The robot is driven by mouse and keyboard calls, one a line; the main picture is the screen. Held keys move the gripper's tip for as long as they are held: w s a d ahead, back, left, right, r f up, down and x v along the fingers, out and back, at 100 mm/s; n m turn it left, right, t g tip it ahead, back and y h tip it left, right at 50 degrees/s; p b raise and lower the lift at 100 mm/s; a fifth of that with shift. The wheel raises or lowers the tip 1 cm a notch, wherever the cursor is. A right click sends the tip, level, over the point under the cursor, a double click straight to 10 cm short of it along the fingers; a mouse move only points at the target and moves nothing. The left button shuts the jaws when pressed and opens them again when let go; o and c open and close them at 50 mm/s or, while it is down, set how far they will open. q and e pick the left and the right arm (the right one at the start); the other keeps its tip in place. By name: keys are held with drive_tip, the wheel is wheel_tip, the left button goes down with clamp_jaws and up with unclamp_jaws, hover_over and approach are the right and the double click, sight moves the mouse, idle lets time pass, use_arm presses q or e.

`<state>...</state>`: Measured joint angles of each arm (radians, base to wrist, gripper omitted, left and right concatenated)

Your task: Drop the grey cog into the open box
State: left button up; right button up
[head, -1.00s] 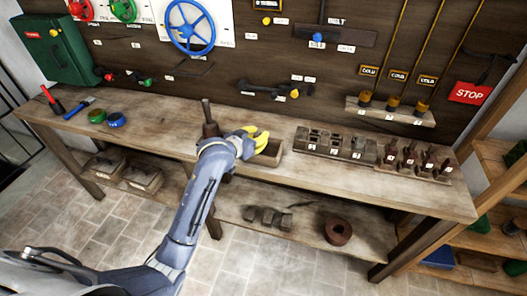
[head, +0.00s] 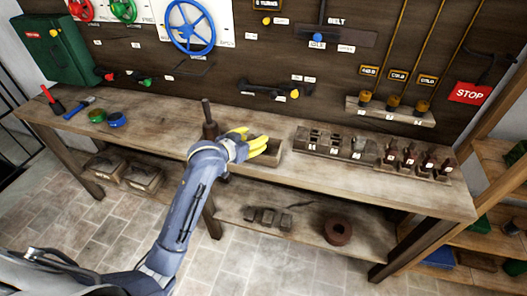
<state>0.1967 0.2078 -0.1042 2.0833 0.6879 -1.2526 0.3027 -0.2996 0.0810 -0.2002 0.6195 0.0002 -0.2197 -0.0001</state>
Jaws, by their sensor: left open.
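The open box (head: 272,159) is a small wooden box on the workbench, just right of the middle of the arm's reach. My left gripper (head: 260,144) has yellow fingers that are spread open over the box, covering part of its left side and opening. I cannot make out the grey cog in the head view; the inside of the box is partly hidden by the fingers. My right gripper is not in view.
The workbench (head: 165,135) carries a dark upright post (head: 208,112) close behind my left wrist. Bare bench top lies between the blue ring (head: 116,120) and the post.

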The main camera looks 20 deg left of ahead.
use_arm(q)
drive_tip(key=v, duration=0.8)
drive_tip(key=shift+s, duration=0.2)
drive_tip(key=s+a+f+m+g+y, duration=0.1)
drive_tip(key=s+a+f+g+y, duration=0.15)
drive_tip(key=s+f, duration=0.5)
drive_tip(key=s+a+f+m+g+y, duration=0.1)
drive_tip(key=s+a+f+m+y, duration=0.3)
drive_tip(key=s, duration=0.7)
drive_tip(key=s+a+f+n+g+y, duration=0.1)
drive_tip(key=s+a+f+g+y, duration=0.1)
drive_tip(key=s+f, duration=0.7)
drive_tip(key=s+d+f+g+h, duration=0.2)
drive_tip(key=d+f, duration=0.1)
drive_tip(key=f, duration=1.3)
drive_tip(key=s+d+f+g+h, duration=0.1)
drive_tip(key=s+d+f, duration=0.15)
drive_tip(key=f, duration=1.25)
drive_tip(key=s+f+n+g+h, duration=0.1)
drive_tip(key=s+f+n+g, duration=0.2)
drive_tip(key=s+f, duration=1.6)
drive_tip(key=shift+s+n, duration=0.3)
drive_tip(key=shift+s, duration=0.45)
